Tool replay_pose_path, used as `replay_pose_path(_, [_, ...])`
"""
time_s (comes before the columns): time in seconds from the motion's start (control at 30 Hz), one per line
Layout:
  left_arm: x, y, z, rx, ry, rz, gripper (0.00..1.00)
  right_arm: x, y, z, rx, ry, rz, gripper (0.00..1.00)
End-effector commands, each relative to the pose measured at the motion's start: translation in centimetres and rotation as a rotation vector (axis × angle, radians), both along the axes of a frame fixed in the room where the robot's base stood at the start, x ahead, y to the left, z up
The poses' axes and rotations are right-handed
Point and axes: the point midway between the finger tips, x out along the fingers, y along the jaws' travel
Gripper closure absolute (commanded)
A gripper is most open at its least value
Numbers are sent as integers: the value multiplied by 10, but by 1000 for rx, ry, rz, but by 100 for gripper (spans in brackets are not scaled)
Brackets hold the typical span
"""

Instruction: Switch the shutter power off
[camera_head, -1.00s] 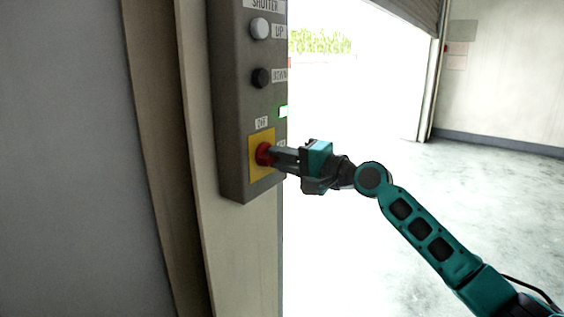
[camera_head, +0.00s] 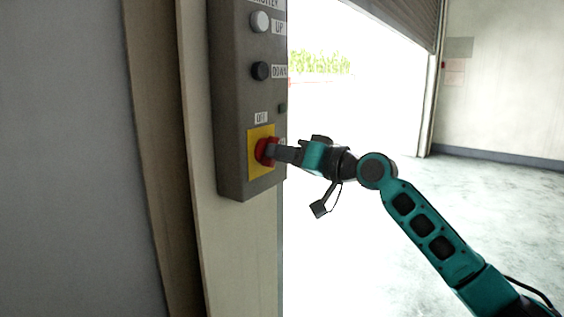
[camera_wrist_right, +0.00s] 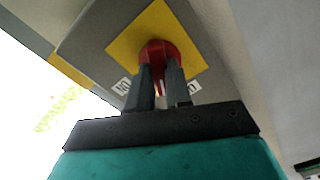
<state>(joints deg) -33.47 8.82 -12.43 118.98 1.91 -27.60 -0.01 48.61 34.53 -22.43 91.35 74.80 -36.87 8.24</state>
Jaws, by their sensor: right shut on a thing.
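The shutter control box (camera_head: 232,120) is a grey panel on a post, left of centre in the head view. It carries a white UP button (camera_head: 260,22), a black DOWN button (camera_head: 260,71) and a dark green lamp (camera_head: 282,108) that is unlit. My right gripper (camera_head: 273,152) is shut on the red knob. In the right wrist view, its two fingers (camera_wrist_right: 159,88) straddle the knob (camera_wrist_right: 160,52) on the yellow plate (camera_wrist_right: 129,44). My left gripper is not in view.
A grey wall (camera_head: 65,160) and a pale post (camera_head: 240,250) stand left of and below the box. The open doorway and pale floor (camera_head: 400,200) lie to the right. A rolled shutter (camera_head: 405,18) hangs at the upper right.

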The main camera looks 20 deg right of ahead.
Motion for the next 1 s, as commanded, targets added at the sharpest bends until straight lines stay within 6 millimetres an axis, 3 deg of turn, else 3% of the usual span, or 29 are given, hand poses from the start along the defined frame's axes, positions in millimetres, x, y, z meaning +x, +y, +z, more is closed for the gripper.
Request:
replay_pose_path(0.5, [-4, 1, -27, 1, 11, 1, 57, 0, 0, -2, -318, -243, 2, 100])
replay_pose_path(1.0, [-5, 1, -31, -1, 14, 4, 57, 0, 0, -1, -408, -314, 2, 100])
